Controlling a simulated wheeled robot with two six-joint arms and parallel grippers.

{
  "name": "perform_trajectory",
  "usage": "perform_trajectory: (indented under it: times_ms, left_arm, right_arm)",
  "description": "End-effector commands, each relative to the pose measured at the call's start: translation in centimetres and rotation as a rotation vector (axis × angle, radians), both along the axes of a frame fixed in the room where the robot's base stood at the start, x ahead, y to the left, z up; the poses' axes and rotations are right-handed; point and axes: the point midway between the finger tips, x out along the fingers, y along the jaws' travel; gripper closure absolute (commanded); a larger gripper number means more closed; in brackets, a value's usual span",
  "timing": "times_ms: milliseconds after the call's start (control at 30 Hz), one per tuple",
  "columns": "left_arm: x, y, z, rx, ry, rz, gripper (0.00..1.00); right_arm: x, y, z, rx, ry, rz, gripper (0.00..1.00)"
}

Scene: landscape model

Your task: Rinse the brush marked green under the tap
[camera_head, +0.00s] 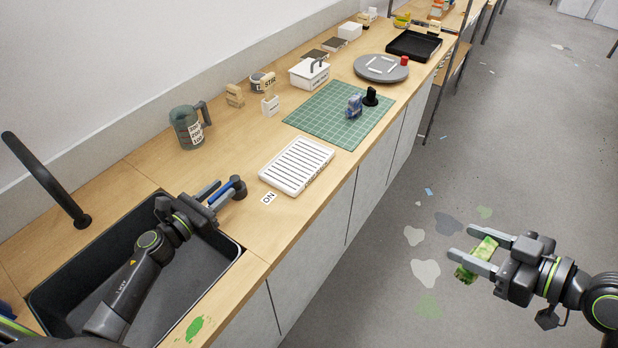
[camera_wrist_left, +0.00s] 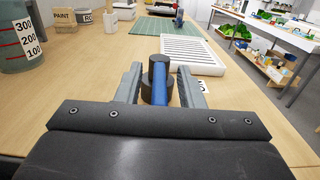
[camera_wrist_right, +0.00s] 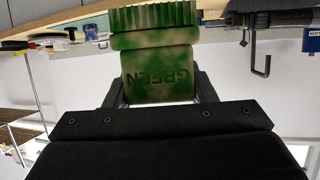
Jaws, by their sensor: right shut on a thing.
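The brush marked green is a mottled green block (camera_head: 476,260) held out over the floor at the right. In the right wrist view the brush (camera_wrist_right: 160,70) shows the word GREEN and a ridged end pointing away from my palm. My right gripper (camera_head: 478,248) is shut on it. The black tap (camera_head: 45,180) arches over the sink (camera_head: 240,255) at the left. A black knob with a blue bar (camera_head: 238,186), perhaps the tap's lever, stands at the sink's far right corner. My left gripper (camera_wrist_left: 162,85) is open, with its fingers on either side of the blue bar (camera_wrist_left: 158,88).
A white slatted rack (camera_head: 297,165) and a small sign (camera_head: 268,198) lie just beyond the knob. A grey measuring jug (camera_head: 186,128) stands by the wall. A green cutting mat (camera_head: 335,115) lies further along. Green paint marks the counter's front (camera_head: 195,328).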

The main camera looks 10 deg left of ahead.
Motion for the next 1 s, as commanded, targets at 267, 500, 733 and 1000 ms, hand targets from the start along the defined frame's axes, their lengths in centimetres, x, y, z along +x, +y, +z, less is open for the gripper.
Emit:
perform_trajectory:
  times_ms: [267,500,733,1000]
  left_arm:
    - [0.0,0.0,0.0,0.000,0.000,0.000,0.88]
    - [0.0,0.0,0.0,0.000,0.000,0.000,1.00]
    - [-0.1,-0.2,0.0,0.000,0.000,0.023,1.00]
    - [-0.1,-1.7,0.2,-0.006,-0.001,0.203,1.00]
  right_arm:
    - [0.0,0.0,0.0,0.000,0.000,0.000,0.72]
    - [0.0,0.0,0.0,0.000,0.000,0.000,0.72]
    - [0.0,0.0,0.1,0.000,0.000,0.000,0.72]
    - [0.0,0.0,0.9,0.000,0.000,0.000,0.72]
